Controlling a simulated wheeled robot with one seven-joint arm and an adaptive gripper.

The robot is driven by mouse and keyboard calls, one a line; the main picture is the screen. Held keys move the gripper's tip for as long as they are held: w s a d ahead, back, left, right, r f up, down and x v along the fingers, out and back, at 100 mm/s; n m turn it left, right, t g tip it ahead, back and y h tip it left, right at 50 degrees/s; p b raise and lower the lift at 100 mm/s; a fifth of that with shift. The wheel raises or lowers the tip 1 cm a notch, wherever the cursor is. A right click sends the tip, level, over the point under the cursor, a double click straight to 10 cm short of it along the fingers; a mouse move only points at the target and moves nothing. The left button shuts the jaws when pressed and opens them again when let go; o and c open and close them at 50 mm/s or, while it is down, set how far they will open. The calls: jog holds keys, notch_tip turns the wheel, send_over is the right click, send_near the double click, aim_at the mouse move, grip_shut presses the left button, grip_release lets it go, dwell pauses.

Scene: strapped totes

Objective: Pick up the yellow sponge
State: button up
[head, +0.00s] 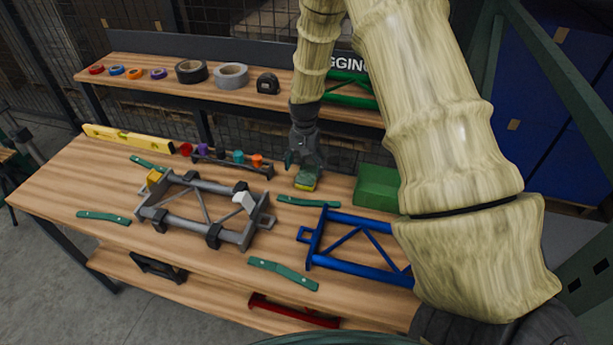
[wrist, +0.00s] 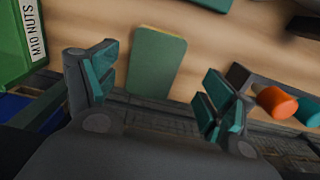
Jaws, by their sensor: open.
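The sponge (head: 305,182) lies on the wooden bench top, with a green upper face and a thin yellow edge. It also shows in the wrist view (wrist: 156,62) as a flat green block at top centre. My gripper (head: 304,166) is directly above it in the head view, pointing down. In the wrist view my gripper (wrist: 155,82) is open, its teal-padded fingers spread to the left and right of the sponge. The sponge appears beyond the fingertips, and I see no contact.
A green bin (head: 377,188) labelled M10 NUTS stands right of the sponge. A rack (head: 226,160) with coloured items is close on the left. A grey frame (head: 205,211), blue frame (head: 350,264) and green strips (head: 284,274) lie nearer. A raised shelf (head: 150,77) runs behind.

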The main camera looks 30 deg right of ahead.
aim_at(306, 177)
jog(key=shift+s, duration=0.3)
jog(key=shift+s+f+p, duration=0.15)
jog(key=shift+f+p, duration=0.2)
jog(key=shift+p, duration=0.15)
jog(key=shift+f+p, duration=0.75)
jog(key=shift+f, duration=1.35)
jog(key=shift+d, duration=0.1)
jog(key=shift+c, duration=0.5)
jog(key=c, duration=0.7)
jog(key=shift+r, duration=0.1)
jog(key=shift+r+b, duration=1.55)
jog(key=shift+r, duration=3.4)
